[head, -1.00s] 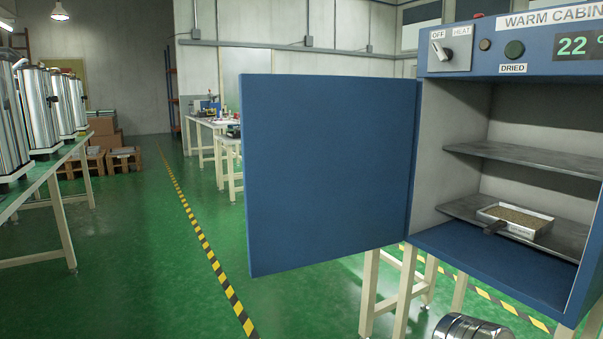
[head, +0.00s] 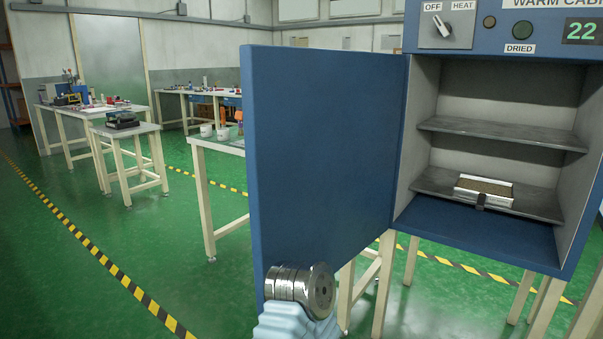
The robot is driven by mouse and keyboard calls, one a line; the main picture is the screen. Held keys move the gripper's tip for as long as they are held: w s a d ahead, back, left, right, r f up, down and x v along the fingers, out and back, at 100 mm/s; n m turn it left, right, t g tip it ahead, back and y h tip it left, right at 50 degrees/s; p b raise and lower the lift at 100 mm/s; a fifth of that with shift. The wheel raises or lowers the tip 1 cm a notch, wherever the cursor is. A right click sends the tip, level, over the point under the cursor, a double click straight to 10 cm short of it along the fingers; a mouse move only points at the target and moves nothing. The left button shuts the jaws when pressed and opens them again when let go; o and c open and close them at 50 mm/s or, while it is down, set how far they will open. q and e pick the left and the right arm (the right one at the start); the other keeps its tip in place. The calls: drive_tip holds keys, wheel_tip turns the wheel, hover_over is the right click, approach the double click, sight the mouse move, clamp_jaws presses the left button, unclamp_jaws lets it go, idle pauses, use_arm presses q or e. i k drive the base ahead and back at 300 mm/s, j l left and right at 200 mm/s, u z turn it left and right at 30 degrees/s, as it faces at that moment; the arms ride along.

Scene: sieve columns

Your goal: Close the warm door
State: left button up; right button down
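The blue door (head: 320,150) of the warm cabinet (head: 485,258) stands wide open. It is hinged at the cabinet's left side and swings out to the left, with its flat face towards me. Inside the cabinet, a white tray of brown grains (head: 485,191) sits on the lower shelf (head: 435,182); the upper shelf (head: 500,132) is empty. A metal joint and pale blue sleeve of one of my arms show at the bottom, in front of the door's lower edge. No gripper fingers show. I cannot tell whether the arm touches the door.
A white table (head: 225,148) stands behind the door at left. Green floor is clear at the left, crossed by yellow-black tape (head: 100,258).

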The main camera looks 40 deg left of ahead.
sight(322, 126)
drive_tip(key=j, duration=0.45)
drive_tip(key=i+j+u, duration=0.15)
drive_tip(key=j, duration=0.7)
drive_tip(key=i+u, duration=0.05)
